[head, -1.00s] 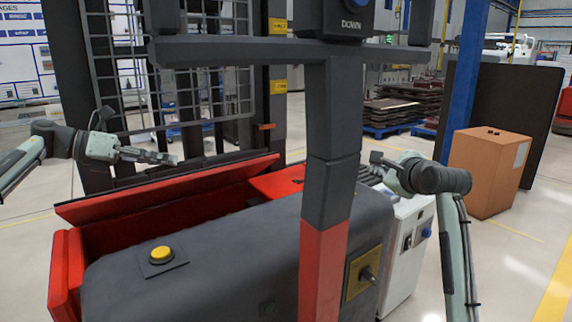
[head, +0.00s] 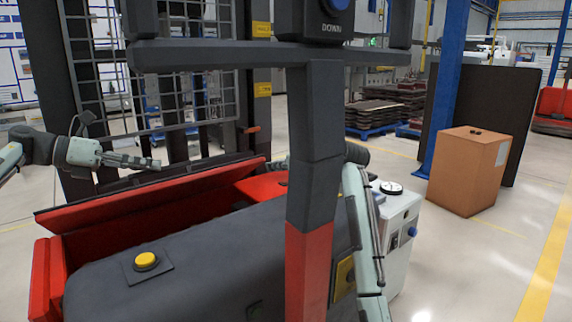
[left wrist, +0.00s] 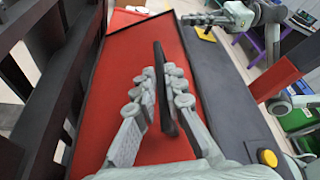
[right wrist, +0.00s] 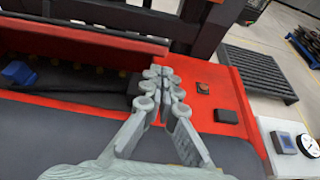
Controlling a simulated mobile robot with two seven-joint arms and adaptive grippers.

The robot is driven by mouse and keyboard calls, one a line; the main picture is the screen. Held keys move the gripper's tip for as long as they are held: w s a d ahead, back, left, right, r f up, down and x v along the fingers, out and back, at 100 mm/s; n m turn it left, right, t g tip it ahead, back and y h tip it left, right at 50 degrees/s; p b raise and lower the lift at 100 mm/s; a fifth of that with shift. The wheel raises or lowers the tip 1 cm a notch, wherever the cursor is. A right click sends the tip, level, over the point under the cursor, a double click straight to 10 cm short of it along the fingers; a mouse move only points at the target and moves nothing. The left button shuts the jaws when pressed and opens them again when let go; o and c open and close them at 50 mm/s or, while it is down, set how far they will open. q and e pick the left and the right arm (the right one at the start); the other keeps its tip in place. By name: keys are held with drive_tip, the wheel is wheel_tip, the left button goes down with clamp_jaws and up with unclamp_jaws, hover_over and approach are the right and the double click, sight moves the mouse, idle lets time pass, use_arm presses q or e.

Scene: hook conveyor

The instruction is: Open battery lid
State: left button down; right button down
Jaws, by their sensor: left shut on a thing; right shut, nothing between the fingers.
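The red battery lid (head: 150,190) with a dark upper edge stands tilted up along the back of the grey truck body in the head view. Its red face (left wrist: 120,95) fills the middle of the left wrist view. My left gripper (head: 155,163) is at the lid's far side, its fingers (left wrist: 165,85) shut on a black bar, the lid's handle (left wrist: 160,65). My right gripper (right wrist: 160,75) is shut and empty over the truck, close to a red panel (right wrist: 225,75). The post hides its fingers in the head view; they also show in the left wrist view (left wrist: 188,19).
A dark and red post (head: 315,170) stands in front of the truck's middle. A yellow button (head: 146,260) is on the grey cover (head: 210,260). A mesh guard (head: 190,70) rises behind the lid. A white unit (head: 398,225) and orange box (head: 467,170) stand right.

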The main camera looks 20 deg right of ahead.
use_arm(q)
drive_tip(key=shift+w+a+f, duration=0.1)
drive_tip(key=shift+a+f, duration=0.05)
use_arm(e)
drive_tip(key=shift+x, duration=0.95)
drive_tip(key=shift+r, duration=0.1)
use_arm(q)
drive_tip(key=shift+f, duration=0.15)
use_arm(e)
drive_tip(key=shift+w+a+r, duration=0.1)
drive_tip(key=shift+w+r, duration=0.3)
drive_tip(key=shift+r, duration=0.2)
use_arm(q)
drive_tip(key=c, duration=1.9)
unclamp_jaws()
drive_tip(key=shift+c, duration=0.2)
drive_tip(key=o, duration=0.3)
use_arm(e)
drive_tip(key=shift+a, duration=0.1)
use_arm(q)
drive_tip(key=shift+o, duration=0.2)
use_arm(e)
drive_tip(key=shift+f, duration=0.1)
